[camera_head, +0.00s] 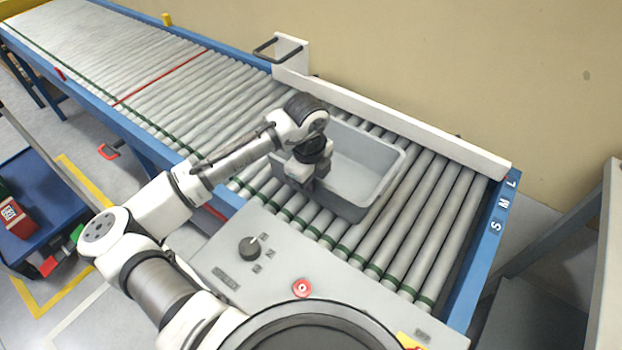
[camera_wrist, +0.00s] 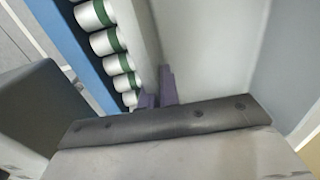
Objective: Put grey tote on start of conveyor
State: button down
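The grey tote (camera_head: 371,159) is an open, empty bin. It sits upright on the rollers of the conveyor (camera_head: 441,218), near the end marked S, M, L. My gripper (camera_head: 308,186) is at the tote's left wall, pointing down. In the wrist view the two dark fingertips (camera_wrist: 159,93) lie close together on either side of the tote wall (camera_wrist: 139,32), and my gripper looks shut on it. The tote's inside floor (camera_wrist: 210,45) shows beside the fingers. The exact finger contact is partly hidden by the gripper body.
A white side guard (camera_head: 400,127) runs along the conveyor's wall side. A grey control panel (camera_head: 285,262) with a knob and red button stands in front of the rollers. A red line (camera_head: 160,78) crosses the rollers further up, where they are empty. A blue cart (camera_head: 38,232) stands at left.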

jog(key=shift+f, duration=0.15)
jog(key=c, duration=1.6)
grip_release()
jog(key=shift+c, duration=0.2)
notch_tip(320, 180, up, 12)
jog(key=b, duration=0.1)
jog(key=shift+s+a+r+b, duration=0.2)
jog(key=shift+s+a+b, duration=0.05)
jog(key=shift+s+b, duration=0.1)
